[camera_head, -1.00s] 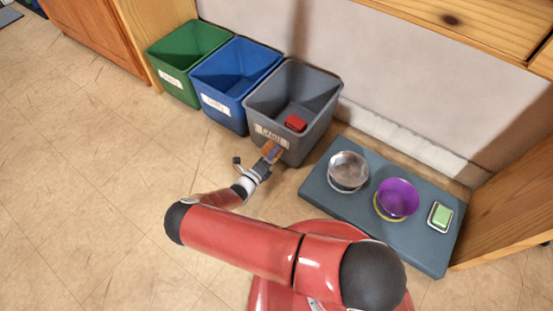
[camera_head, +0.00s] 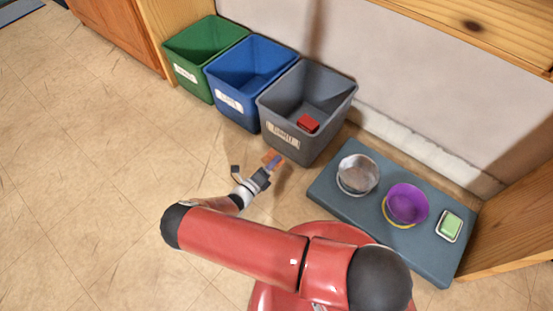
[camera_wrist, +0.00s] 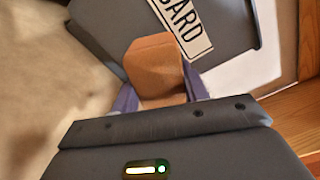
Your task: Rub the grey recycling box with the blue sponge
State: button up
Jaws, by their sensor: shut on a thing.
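The grey recycling box (camera_head: 290,145) stands at the right end of a row of three, with a white label on its front and a red block (camera_head: 308,123) inside. My gripper (camera_head: 273,163) is shut on an orange-brown block (camera_wrist: 155,62), which sits between its two bluish-purple fingers. The block is low in front of the grey box, near its labelled face. In the wrist view the box (camera_wrist: 95,28) fills the top behind the block; I cannot tell whether they touch. I see no blue sponge.
A blue box (camera_head: 235,100) and a green box (camera_head: 190,77) stand left of the grey one. At right a dark slab (camera_head: 335,205) holds a metal bowl (camera_head: 358,173), a purple bowl (camera_head: 407,203) and a green block in a dish (camera_head: 450,226). The floor at left is clear.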

jog(key=shift+s+a, duration=0.1)
jog(key=shift+b+v, duration=0.3)
jog(key=shift+v, duration=1.15)
